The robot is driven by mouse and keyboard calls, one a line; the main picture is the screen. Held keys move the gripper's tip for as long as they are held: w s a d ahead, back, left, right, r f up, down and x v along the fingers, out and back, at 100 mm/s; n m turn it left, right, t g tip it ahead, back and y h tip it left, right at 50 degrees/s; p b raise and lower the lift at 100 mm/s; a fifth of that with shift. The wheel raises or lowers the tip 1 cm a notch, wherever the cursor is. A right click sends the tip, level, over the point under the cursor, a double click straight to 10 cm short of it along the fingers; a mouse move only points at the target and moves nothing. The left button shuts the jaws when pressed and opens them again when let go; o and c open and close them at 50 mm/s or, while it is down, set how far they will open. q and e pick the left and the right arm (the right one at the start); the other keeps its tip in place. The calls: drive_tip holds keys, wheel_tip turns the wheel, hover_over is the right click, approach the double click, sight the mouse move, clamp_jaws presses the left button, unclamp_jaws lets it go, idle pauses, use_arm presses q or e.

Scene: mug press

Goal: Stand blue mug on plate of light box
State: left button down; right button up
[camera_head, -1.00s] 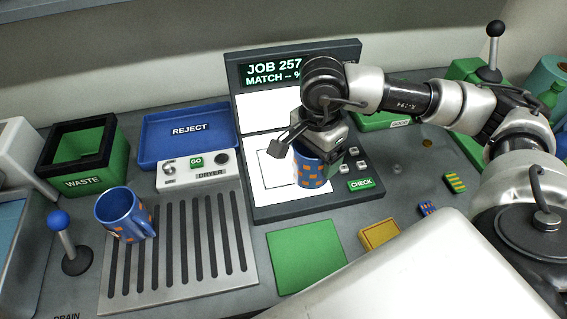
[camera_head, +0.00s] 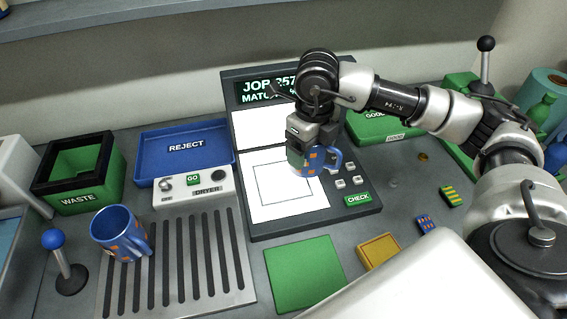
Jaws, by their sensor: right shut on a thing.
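A blue mug with orange squares (camera_head: 316,162) is at the upper right of the white plate of the light box (camera_head: 318,203). Its handle points right. My right gripper (camera_head: 303,146) is shut on this mug from above and hides part of its rim and left side. I cannot tell whether the mug's base touches the plate. A square outline on the plate lies to the left and front of the mug, mostly bare. A second blue mug with orange squares (camera_head: 118,230) stands on the drain grate at the left. My left gripper is not in view.
The light box's back screen (camera_head: 262,128) rises behind the mug, with several small keys and a CHECK button (camera_head: 358,199) at its right. A green mat (camera_head: 303,272) lies in front.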

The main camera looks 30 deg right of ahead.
drive_tip(key=w+a+f, duration=0.1)
drive_tip(key=f, duration=0.1)
drive_tip(key=w+a+f+p, duration=0.1)
drive_tip(key=f, duration=0.1)
drive_tip(key=w+a+f+p, duration=0.1)
drive_tip(key=w+a+f, duration=0.1)
drive_tip(key=f, duration=0.1)
drive_tip(key=shift+d+f, duration=0.1)
drive_tip(key=shift+f, duration=0.1)
